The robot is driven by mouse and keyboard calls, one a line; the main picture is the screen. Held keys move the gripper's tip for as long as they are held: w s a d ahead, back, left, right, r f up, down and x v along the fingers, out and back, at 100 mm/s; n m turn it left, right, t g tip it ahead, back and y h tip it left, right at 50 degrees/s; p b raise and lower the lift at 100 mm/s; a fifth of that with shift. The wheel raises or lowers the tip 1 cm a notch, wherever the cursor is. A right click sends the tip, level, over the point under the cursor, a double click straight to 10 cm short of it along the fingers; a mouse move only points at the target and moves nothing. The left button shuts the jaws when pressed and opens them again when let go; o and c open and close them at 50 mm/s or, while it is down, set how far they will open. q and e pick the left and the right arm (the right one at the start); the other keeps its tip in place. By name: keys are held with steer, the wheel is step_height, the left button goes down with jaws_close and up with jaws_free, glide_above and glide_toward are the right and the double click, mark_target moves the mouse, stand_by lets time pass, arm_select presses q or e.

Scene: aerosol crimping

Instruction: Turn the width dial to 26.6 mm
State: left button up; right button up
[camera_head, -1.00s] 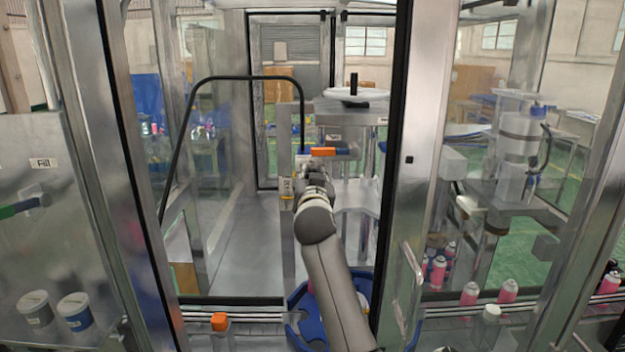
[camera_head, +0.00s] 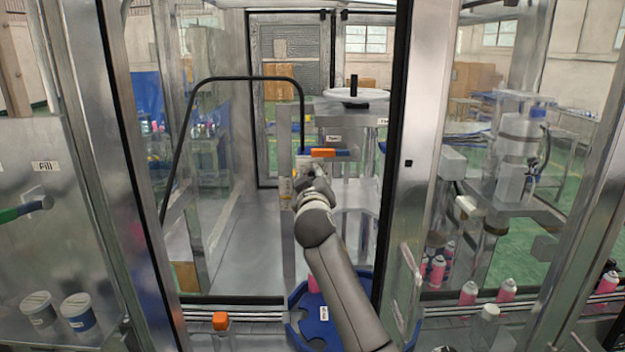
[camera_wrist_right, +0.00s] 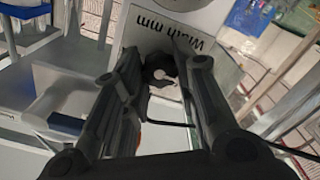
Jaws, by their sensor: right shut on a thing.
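The width dial (camera_wrist_right: 160,73) shows in the right wrist view as a dark round knob with a pale centre, below a plate printed "Width mm" (camera_wrist_right: 165,28). My right gripper (camera_wrist_right: 162,88) has its fingers on either side of the dial and is shut on it. The dial's reading cannot be made out. In the head view my right gripper (camera_head: 308,180) reaches into the machine, and the wrist hides the dial there. My left gripper is not in view.
An orange-ended handle (camera_head: 323,153) sits just above my right gripper. A white round plate (camera_head: 356,97) stands higher up. Metal frame posts (camera_head: 393,180) flank the opening. A blue star wheel (camera_head: 312,325) lies below my arm. Pink cans (camera_head: 468,293) stand at the right.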

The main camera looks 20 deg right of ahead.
steer(key=shift+r, duration=0.2)
stand_by(0.4)
steer(key=o, duration=1.1)
steer(key=shift+w+f, duration=0.1)
steer(key=shift+f, duration=0.05)
steer(key=shift+c, duration=0.2)
steer(key=shift+s, duration=0.2)
steer(key=v, duration=1.1)
steer(key=shift+s+a, duration=0.2)
steer(key=shift+s, duration=0.15)
